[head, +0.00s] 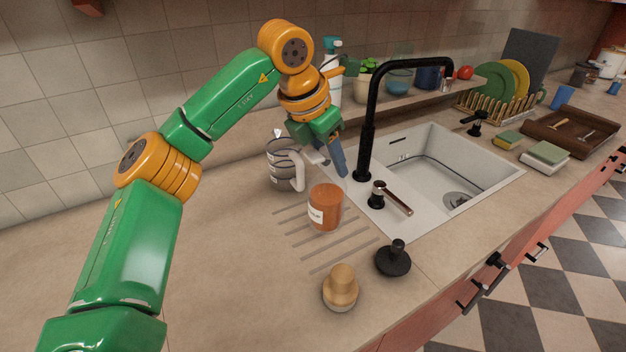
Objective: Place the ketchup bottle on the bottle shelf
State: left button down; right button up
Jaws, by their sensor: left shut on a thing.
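My left gripper (328,160) is over the counter, left of the black tap, beside a clear ribbed jug (284,160) with a pale handle. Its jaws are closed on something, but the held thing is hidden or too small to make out. An orange-brown squat container (325,208) with a white label, only partly readable, stands upright below and in front of the gripper, apart from it. I cannot tell whether it is the ketchup bottle. My right gripper is not in view. A ledge (415,88) behind the sink bears several items; I cannot tell whether it is the bottle shelf.
The black tap (370,125) and sink (455,170) lie right of the gripper. A wooden-topped brush (341,287) and black stopper (393,260) stand near the front edge. A spray bottle (332,75) stands behind the gripper. The counter at left is clear.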

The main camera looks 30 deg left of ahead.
pick_arm(q)
jog(key=w+a+f+p, duration=0.1)
jog(key=a+f, duration=0.3)
jog(key=f, duration=0.4)
jog(key=shift+f+p, duration=0.25)
jog(key=shift+p, duration=0.6)
jog(key=shift+w+a, duration=0.1)
jog(key=c, duration=0.9)
grip_release()
jog(key=shift+f, duration=0.2)
jog(key=o, duration=0.4)
jog(key=shift+r, duration=0.1)
jog(key=shift+o, duration=0.2)
jog(key=shift+r, duration=0.15)
